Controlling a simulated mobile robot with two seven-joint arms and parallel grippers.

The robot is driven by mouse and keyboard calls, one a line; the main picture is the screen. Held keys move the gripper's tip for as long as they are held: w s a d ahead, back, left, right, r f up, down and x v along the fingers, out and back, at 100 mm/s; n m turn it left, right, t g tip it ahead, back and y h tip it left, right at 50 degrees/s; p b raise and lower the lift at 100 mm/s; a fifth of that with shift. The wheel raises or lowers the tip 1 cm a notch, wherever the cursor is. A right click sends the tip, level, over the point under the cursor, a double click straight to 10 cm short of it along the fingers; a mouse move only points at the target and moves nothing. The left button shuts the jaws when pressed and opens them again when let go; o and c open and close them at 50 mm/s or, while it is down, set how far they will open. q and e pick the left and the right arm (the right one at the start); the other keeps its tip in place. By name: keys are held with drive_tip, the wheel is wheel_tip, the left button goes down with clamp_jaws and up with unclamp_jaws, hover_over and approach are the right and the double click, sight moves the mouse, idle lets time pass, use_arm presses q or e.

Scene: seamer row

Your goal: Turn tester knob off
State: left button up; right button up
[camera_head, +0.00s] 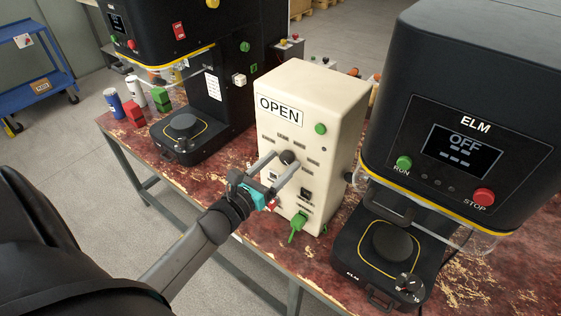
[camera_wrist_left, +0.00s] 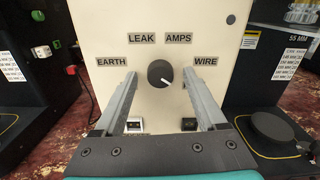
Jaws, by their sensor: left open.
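The tester is a cream box (camera_head: 316,100) with an OPEN label, standing on the worn red bench between two black machines. In the head view the knob (camera_head: 288,158) is at the tips of my left gripper (camera_head: 283,167). In the left wrist view the open fingers (camera_wrist_left: 160,92) stand on either side of the knob, with gaps between them and it. My right gripper is out of view.
A green plug or lever (camera_head: 298,224) juts from the tester's lower front.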

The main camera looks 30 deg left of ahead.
use_arm(q)
drive_tip(key=shift+w, duration=0.25)
drive_tip(key=shift+c, duration=0.3)
clamp_jaws()
